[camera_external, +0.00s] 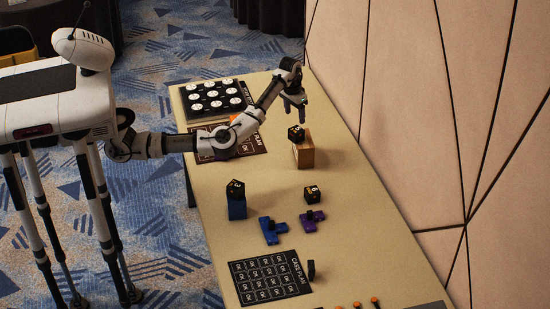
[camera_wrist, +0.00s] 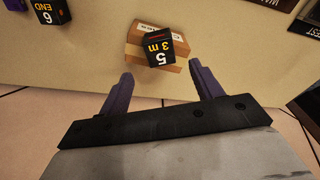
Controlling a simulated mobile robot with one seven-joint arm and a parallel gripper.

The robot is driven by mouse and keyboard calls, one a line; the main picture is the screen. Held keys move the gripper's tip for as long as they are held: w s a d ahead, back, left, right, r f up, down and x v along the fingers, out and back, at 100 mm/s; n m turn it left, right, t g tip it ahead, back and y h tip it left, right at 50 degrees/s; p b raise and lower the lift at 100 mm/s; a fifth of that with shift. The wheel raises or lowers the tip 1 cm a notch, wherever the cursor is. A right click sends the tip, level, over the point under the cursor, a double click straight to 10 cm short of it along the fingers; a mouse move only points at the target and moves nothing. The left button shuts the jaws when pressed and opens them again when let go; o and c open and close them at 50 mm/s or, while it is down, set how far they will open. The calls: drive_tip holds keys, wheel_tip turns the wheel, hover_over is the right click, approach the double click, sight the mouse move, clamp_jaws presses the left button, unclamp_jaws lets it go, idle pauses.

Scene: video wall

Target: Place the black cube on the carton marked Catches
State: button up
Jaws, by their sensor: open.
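A black cube (camera_external: 296,133) with pale markings sits on top of a brown carton (camera_external: 304,153) on the table. My gripper (camera_external: 294,115) is above the cube and carton. In the wrist view its two fingers (camera_wrist: 162,75) are spread with nothing between them, and the cube shows beyond the fingertips.
Another black cube (camera_external: 235,189) rests on a blue block (camera_external: 237,209). A third black cube (camera_external: 312,193) stands near purple (camera_external: 312,220) and blue (camera_external: 272,231) pieces. A "Case Plan" board (camera_external: 270,278) lies in front. A tray of white discs (camera_external: 214,97) is at the back. A panelled wall (camera_external: 430,120) borders the right.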

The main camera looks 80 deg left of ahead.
drive_tip(key=r, duration=0.3)
drive_tip(key=shift+s+d+r, duration=0.1)
drive_tip(key=shift+s+r, duration=0.1)
drive_tip(key=shift+r, duration=0.15)
